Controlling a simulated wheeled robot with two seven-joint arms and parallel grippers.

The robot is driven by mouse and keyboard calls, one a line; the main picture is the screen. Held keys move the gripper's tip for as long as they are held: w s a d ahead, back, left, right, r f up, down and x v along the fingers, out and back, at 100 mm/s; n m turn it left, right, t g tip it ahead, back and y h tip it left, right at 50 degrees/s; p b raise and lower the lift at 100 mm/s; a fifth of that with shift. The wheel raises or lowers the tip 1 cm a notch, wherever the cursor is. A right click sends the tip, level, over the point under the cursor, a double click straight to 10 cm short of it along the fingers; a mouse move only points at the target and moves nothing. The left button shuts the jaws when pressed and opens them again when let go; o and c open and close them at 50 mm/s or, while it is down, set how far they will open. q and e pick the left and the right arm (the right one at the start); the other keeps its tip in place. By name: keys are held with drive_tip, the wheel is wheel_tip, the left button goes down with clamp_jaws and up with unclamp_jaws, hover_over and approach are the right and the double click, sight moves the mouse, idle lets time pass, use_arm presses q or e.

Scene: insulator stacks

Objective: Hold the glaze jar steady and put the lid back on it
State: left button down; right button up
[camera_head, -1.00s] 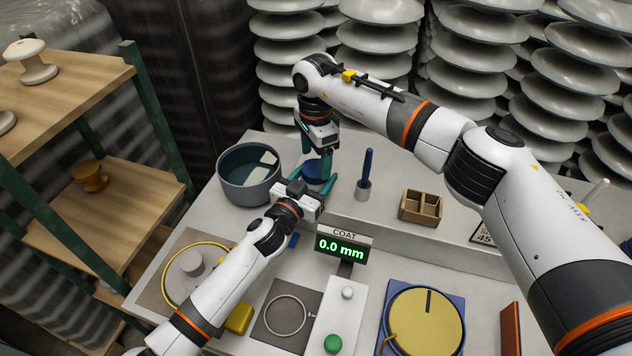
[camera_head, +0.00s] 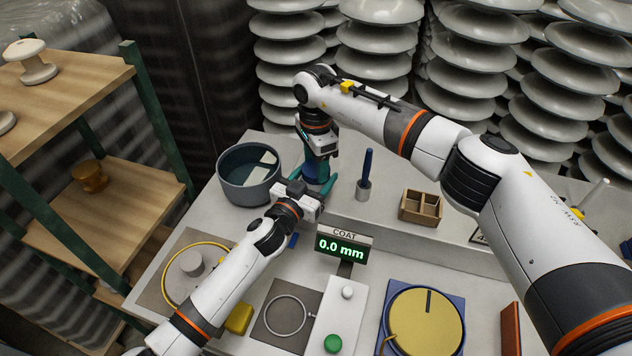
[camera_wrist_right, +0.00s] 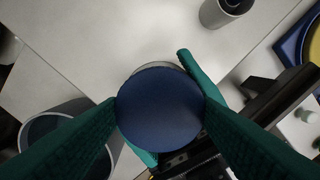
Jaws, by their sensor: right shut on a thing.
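My right gripper (camera_head: 318,165) points down at the back left of the bench. In the right wrist view its teal fingers (camera_wrist_right: 160,118) are shut on a round dark blue lid (camera_wrist_right: 160,110). A thin pale rim, apparently the glaze jar's (camera_wrist_right: 165,66), shows past the lid's far edge. The lid hides nearly all of the jar; I cannot tell whether it is seated. My left gripper (camera_head: 312,187) reaches in from the front, its teal fingers either side of the jar's place. Whether they press on the jar is hidden.
A grey-blue pot (camera_head: 249,177) stands close left of the grippers. A blue-handled tool in a cup (camera_head: 364,178) stands close right. A wooden box (camera_head: 421,206) is farther right. The display reading 0.0 mm (camera_head: 343,246) stands in front.

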drive_tip(key=m, duration=0.5)
drive_tip(key=shift+m, duration=0.4)
drive_tip(key=m, duration=0.5)
drive_tip(key=shift+m, duration=0.3)
drive_tip(key=o, duration=1.1)
drive_tip(key=shift+r, duration=2.25)
drive_tip(key=shift+c, duration=0.5)
drive_tip(key=shift+r+m, duration=0.8)
drive_tip(key=shift+r, duration=0.85)
